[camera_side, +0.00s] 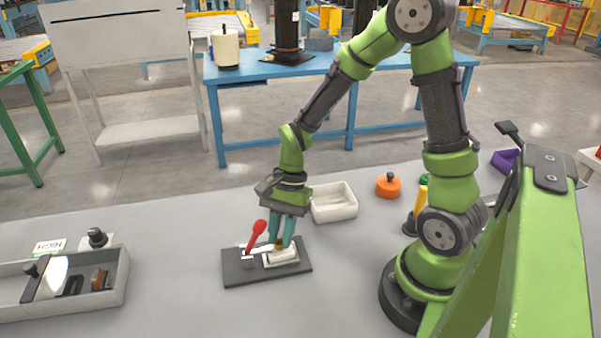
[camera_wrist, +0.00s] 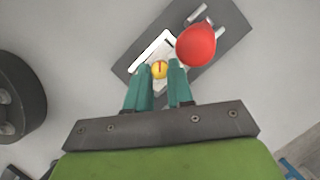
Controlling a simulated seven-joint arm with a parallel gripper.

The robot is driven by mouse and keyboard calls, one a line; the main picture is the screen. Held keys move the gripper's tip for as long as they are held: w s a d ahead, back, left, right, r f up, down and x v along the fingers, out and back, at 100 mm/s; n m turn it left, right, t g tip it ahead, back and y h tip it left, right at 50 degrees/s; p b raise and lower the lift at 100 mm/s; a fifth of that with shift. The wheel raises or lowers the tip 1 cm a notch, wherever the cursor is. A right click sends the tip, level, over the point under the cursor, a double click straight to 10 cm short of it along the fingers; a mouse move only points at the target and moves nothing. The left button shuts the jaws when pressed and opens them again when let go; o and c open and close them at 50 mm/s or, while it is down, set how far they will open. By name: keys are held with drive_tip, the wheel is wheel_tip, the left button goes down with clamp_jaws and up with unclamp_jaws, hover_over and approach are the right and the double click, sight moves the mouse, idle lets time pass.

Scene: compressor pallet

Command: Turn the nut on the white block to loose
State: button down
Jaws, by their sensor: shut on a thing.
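The white block (camera_side: 281,259) sits on a dark grey plate (camera_side: 236,272) on the table; it also shows in the wrist view (camera_wrist: 148,50). A brass-yellow nut (camera_wrist: 159,69) is on the block, between my gripper's fingertips. My gripper (camera_side: 281,243) points down over the block with its teal fingers shut on the nut; in the wrist view the fingertips (camera_wrist: 159,70) are on either side of it. A red-ended lever (camera_side: 257,228) stands tilted beside the block, on the left; its red knob (camera_wrist: 196,44) is large in the wrist view. The fingers partly hide the nut in the side view.
A grey tray (camera_side: 120,283) with several parts lies at the left. A white open bin (camera_side: 333,215) stands behind the plate. An orange round piece (camera_side: 388,191) is to its right. The table in front of the plate is clear.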

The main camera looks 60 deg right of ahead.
drive_tip(key=n, duration=0.2)
drive_tip(key=n+g, duration=0.1)
drive_tip(key=n, duration=0.1)
drive_tip(key=n+g+h, duration=0.1)
drive_tip(key=n, duration=0.1)
drive_tip(key=shift+w+a, duration=0.1)
drive_tip(key=shift+w, duration=0.2)
drive_tip(key=shift+n, duration=0.3)
drive_tip(key=c, duration=1)
unclamp_jaws()
